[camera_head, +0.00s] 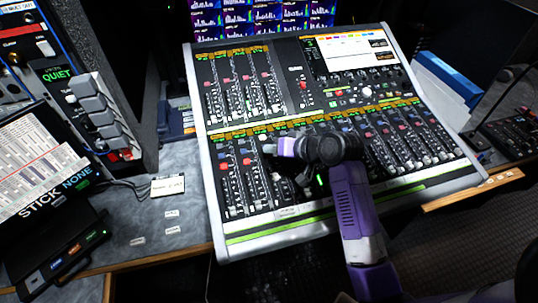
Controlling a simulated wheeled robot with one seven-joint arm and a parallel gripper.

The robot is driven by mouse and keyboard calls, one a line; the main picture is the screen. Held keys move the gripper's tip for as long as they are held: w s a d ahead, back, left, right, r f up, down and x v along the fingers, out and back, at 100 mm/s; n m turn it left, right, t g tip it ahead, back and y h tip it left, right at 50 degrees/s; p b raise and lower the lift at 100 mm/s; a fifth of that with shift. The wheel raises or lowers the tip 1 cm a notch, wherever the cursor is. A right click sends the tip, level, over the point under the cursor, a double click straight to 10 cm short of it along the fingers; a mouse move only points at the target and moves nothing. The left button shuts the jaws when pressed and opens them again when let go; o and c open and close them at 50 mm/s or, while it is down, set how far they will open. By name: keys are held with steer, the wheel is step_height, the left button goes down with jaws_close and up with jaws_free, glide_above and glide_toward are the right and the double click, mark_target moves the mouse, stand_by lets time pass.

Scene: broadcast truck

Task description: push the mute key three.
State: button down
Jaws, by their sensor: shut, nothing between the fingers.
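The mixing console (226,190) stands tilted on the desk, with an upper and a lower bank of channel strips and faders. Small coloured keys sit along the strips, such as a reddish key (247,161) at the left of the lower bank. Key lettering is too small to read, so I cannot tell which key is mute key three. My gripper (269,149) is shut and empty, pointing left over the lower bank's left part. Whether its tip touches a key cannot be told. My purple arm and dark wrist joint hide the middle strips of the lower bank.
A screen (352,50) is set in the console's upper right. Left are a rack unit with grey levers (95,105), a printed sheet (38,160) and a small dark box (65,255). Blue binders (447,78) stand right. Bare grey desk (190,205) lies left of the console.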

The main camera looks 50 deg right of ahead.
steer(key=shift+s+a+r+p, duration=0.1)
steer(key=shift+s+r+p, duration=0.1)
steer(key=shift+r+p, duration=1.3)
steer(key=shift+s+a+r+p, duration=0.1)
steer(key=shift+s+r+p, duration=0.05)
steer(key=shift+r+p, duration=1.35)
steer(key=d+r+t+h, duration=0.3)
steer(key=r+h, duration=0.2)
steer(key=r, duration=0.1)
steer(key=s+a+n+y, duration=0.2)
steer(key=s+a+n, duration=0.2)
steer(key=s+a, duration=0.8)
steer(key=s+a+n+t+y+b, duration=0.1)
steer(key=s+a+n+y, duration=0.2)
steer(key=s+a, duration=1)
steer(key=s+n, duration=0.1)
steer(key=s, duration=0.4)
steer(key=shift+a, duration=0.15)
steer(key=shift+r, duration=0.1)
